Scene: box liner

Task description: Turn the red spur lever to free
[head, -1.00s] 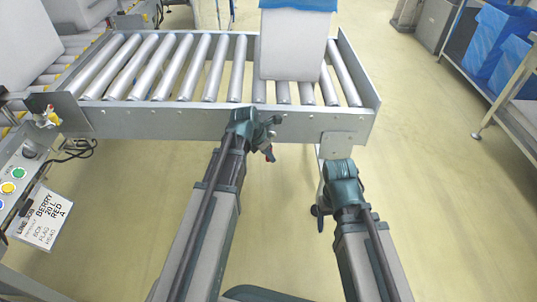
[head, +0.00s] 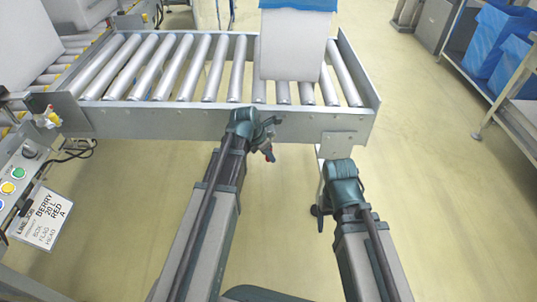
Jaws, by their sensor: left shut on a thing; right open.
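The red spur lever (head: 270,157) shows only as a small red piece just below the front edge of the roller conveyor. My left gripper (head: 268,138) is at the conveyor's front side rail, shut on the lever. Its wrist and fingers hide most of the lever and its pivot, so I cannot tell the lever's exact angle. My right gripper (head: 318,212) is open and empty, low beside the conveyor's front leg and apart from the lever.
A white box with a blue liner (head: 293,45) stands on the roller conveyor (head: 190,121). A button panel (head: 15,180) with a hanging label card (head: 40,216) is at the left. Blue-lined bins (head: 495,45) are on a rack at the right. The floor between is clear.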

